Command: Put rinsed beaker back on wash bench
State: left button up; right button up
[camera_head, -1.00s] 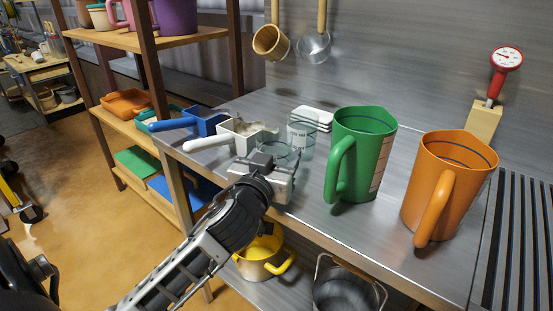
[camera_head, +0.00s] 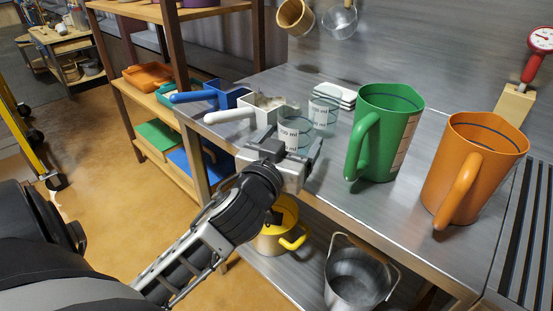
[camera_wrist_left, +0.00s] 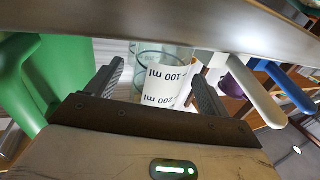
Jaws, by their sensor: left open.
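Two clear glass beakers with white volume labels stand upright on the steel bench (camera_head: 330,190). The near beaker (camera_head: 293,128) is close to the bench's front edge, and the far beaker (camera_head: 324,107) is just behind it. My left gripper (camera_head: 289,143) is open at the near beaker, which partly hides behind it. In the left wrist view the open fingers (camera_wrist_left: 156,90) lie on either side of a beaker (camera_wrist_left: 160,78) with a 100 ml mark; a gap shows on the left, and contact on the right is unclear. My right gripper is not in view.
A green jug (camera_head: 384,130) and an orange jug (camera_head: 473,168) stand right of the beakers. A white scoop (camera_head: 255,112) and a blue scoop (camera_head: 222,97) lie left. White trays (camera_head: 333,95) are stacked behind. A yellow pot (camera_head: 278,232) and metal bucket (camera_head: 357,278) are below.

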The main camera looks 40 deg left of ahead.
aim_at(289, 145)
pick_arm(q)
jog(key=v, duration=0.4)
jog(key=shift+s+f+b, duration=0.2)
jog(key=shift+b, duration=0.1)
jog(key=shift+s+d+r+p, duration=0.2)
jog(key=shift+s+r+p, duration=0.15)
jog(key=shift+s+p, duration=0.3)
jog(key=shift+p+v, duration=0.6)
jog(key=shift+v, duration=0.5)
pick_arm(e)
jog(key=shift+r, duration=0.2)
pick_arm(q)
jog(key=shift+f, duration=0.15)
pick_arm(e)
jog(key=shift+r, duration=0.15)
